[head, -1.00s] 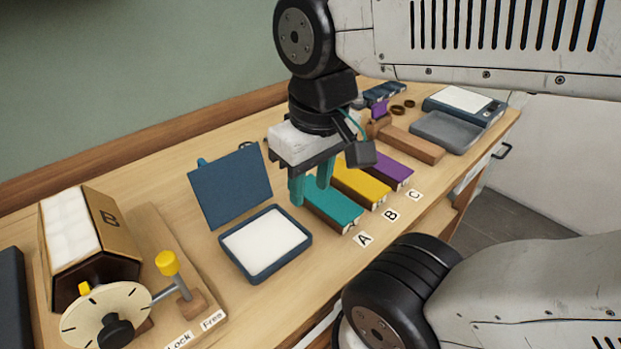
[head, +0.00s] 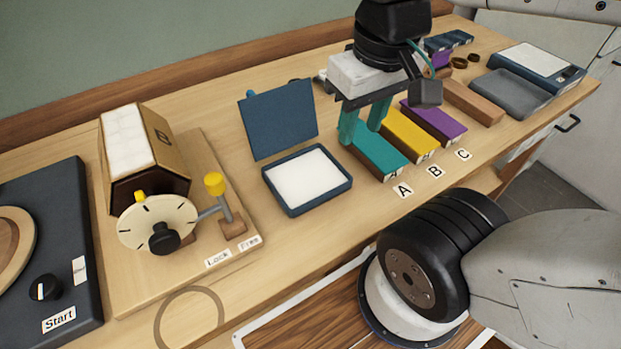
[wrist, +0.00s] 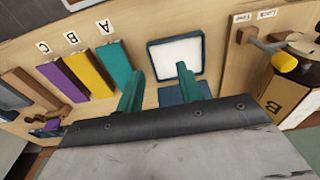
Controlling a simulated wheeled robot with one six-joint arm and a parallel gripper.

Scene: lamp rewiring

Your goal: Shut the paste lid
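The paste box (head: 307,180) is a shallow dark blue tray with white paste inside, on the bench left of the teal block. Its lid (head: 279,119) is a flat blue panel that stands open, tilted up at the back edge of the box. In the wrist view the white paste (wrist: 176,57) shows in the tray, and part of the lid (wrist: 172,96) shows behind the fingers. My gripper (head: 362,128) has teal fingers, set apart with nothing between them. It is right of the lid, over the back end of the teal block. It also shows in the wrist view (wrist: 157,85).
Teal (head: 377,155), yellow (head: 409,133) and purple (head: 434,120) blocks lie right of the box by labels A, B and C. A wooden fixture with a dial (head: 158,222) and yellow-topped lever (head: 218,195) stands left. Bare bench lies in front of the box.

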